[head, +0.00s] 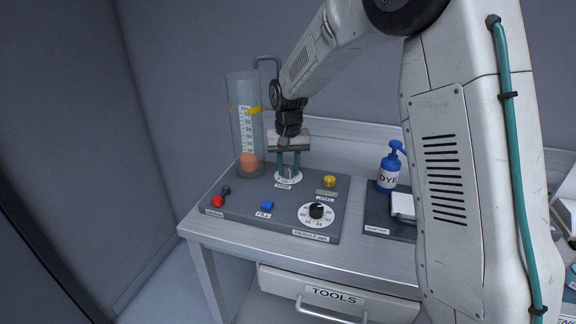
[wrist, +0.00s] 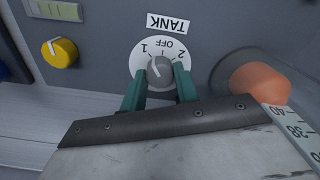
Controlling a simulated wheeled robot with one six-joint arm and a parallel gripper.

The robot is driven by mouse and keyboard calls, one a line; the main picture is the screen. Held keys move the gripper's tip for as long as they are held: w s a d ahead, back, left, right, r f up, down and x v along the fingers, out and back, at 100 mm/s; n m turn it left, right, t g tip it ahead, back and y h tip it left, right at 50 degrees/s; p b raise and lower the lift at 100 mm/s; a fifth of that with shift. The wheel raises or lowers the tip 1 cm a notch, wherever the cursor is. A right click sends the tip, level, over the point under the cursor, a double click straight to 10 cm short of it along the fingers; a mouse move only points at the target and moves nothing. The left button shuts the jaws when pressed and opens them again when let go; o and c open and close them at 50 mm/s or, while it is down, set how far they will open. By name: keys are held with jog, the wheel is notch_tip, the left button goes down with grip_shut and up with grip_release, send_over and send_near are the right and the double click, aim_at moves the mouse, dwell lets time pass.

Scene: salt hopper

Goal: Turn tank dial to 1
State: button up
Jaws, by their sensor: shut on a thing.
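The tank dial (wrist: 158,70) is a grey knob on a white disc with the marks 1, OFF and 2, under a TANK label (wrist: 170,22). The white line on the knob points up-left in the wrist view, toward the 1. My gripper (wrist: 160,82) has its two green fingers on either side of the knob, shut on it. In the head view my gripper (head: 289,164) reaches down onto the white disc of the tank dial (head: 288,178), and the knob itself is mostly hidden there.
The clear tank (head: 246,130) with an orange ball (head: 249,163) stands just left of my gripper. A yellow knob (head: 329,181), a result dial (head: 317,213), a blue button (head: 266,205) and a red-ended lever (head: 217,200) share the panel. A blue dye bottle (head: 388,172) stands right.

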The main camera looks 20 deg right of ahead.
aim_at(288, 168)
jog(key=shift+n, duration=1.1)
jog(key=o, duration=1)
jog(key=shift+c, duration=0.2)
jog(key=shift+r, duration=0.1)
notch_tip(288, 168, up, 8)
jog(key=shift+f, duration=0.15)
